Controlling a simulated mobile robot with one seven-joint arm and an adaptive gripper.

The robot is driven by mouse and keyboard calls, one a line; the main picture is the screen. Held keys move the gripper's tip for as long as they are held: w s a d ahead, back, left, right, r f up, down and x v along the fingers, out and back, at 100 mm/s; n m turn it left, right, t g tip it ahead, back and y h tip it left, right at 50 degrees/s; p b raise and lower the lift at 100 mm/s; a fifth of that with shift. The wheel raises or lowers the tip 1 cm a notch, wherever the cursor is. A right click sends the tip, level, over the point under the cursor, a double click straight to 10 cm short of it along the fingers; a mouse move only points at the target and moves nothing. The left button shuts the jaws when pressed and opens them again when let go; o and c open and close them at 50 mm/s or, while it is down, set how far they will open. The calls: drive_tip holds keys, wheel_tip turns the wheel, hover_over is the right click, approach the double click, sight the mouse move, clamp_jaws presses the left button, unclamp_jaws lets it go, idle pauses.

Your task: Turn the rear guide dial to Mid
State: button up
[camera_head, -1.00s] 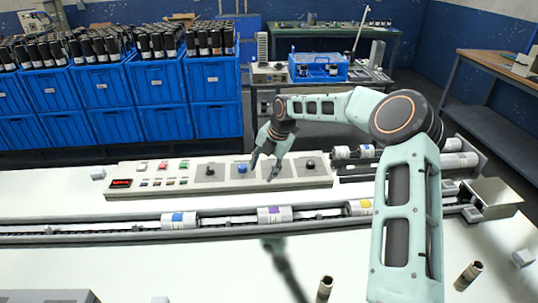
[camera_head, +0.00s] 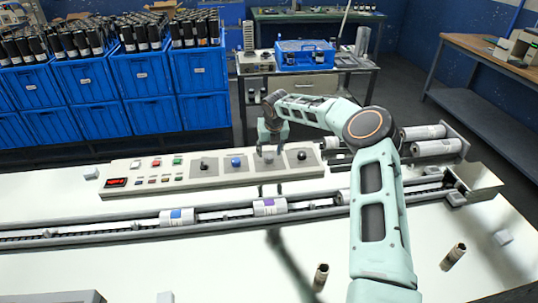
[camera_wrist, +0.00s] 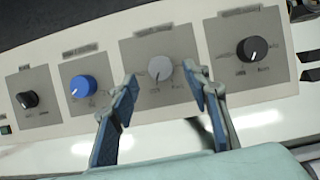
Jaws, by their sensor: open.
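The control panel (camera_head: 130,168) carries a row of dials on grey plates. From the left in the wrist view they are a small black dial (camera_wrist: 28,99), a blue dial (camera_wrist: 83,86), a grey dial (camera_wrist: 160,68) and a larger black dial (camera_wrist: 252,48). The plates' lettering is too blurred to read, so I cannot tell which is the rear guide dial or where Mid is. My gripper (camera_wrist: 160,76) is open, its fingertips to either side of the grey dial in that view. I cannot tell whether they touch it. In the head view my gripper (camera_head: 270,150) is over the panel.
A conveyor track (camera_head: 120,232) with labelled rolls runs in front of the panel. Blue crates (camera_head: 204,112) stand behind it at the left. Several coloured buttons (camera_head: 156,162) are left of the dials. The white table in front is mostly clear.

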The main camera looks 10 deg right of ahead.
sight(269, 156)
drive_tip(key=shift+x, duration=1.95)
drive_tip(key=c, duration=1.2)
drive_tip(key=shift+o, duration=0.2)
